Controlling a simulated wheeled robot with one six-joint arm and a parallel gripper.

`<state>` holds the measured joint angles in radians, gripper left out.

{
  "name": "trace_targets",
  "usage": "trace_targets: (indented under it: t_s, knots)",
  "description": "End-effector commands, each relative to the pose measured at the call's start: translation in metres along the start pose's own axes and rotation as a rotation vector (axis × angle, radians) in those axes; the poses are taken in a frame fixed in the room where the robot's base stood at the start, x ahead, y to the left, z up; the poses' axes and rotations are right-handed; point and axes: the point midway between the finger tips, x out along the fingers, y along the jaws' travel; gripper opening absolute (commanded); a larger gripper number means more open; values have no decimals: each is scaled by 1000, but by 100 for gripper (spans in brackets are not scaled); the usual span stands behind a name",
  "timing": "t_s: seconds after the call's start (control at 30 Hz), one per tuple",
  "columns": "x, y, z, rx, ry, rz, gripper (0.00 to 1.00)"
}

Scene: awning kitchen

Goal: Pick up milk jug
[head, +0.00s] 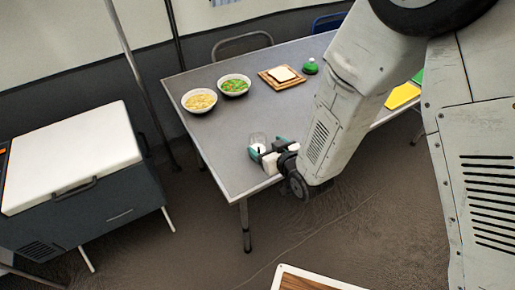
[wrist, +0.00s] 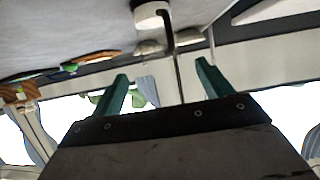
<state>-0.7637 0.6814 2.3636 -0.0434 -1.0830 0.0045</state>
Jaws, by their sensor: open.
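The milk jug (head: 258,141) is a small clear vessel with white contents, standing on the grey table (head: 205,138) near its front left corner. My gripper (head: 267,149) is open, with its green fingertips low over the table right at the jug. The jug seems to stand at or between the fingertips; the frames do not show whether they touch it. In the tilted wrist view, the two green fingers (wrist: 162,75) are spread apart. A white rounded thing at the top edge there may be the jug, but I cannot tell surely.
Two white bowls of food, one yellowish (head: 199,101) and one green and orange (head: 234,85), stand behind the jug. A board with bread (head: 282,75) and a green item (head: 310,67) lie farther back. A white-lidded cooler (head: 75,150) stands left, apart from the table.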

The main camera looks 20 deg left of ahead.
Motion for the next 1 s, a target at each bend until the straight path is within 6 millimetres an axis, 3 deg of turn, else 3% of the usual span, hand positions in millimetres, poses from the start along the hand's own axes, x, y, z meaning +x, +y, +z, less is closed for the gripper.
trace_targets:
  t_s: [0.4,0.73,0.93,1.0]
  knots:
    - [56,-2,2,1,-1,2,78]
    - [64,-2,2,1,-2,2,78]
    - [63,-2,2,1,-2,2,24]
    - [64,-2,1,1,0,2,24]
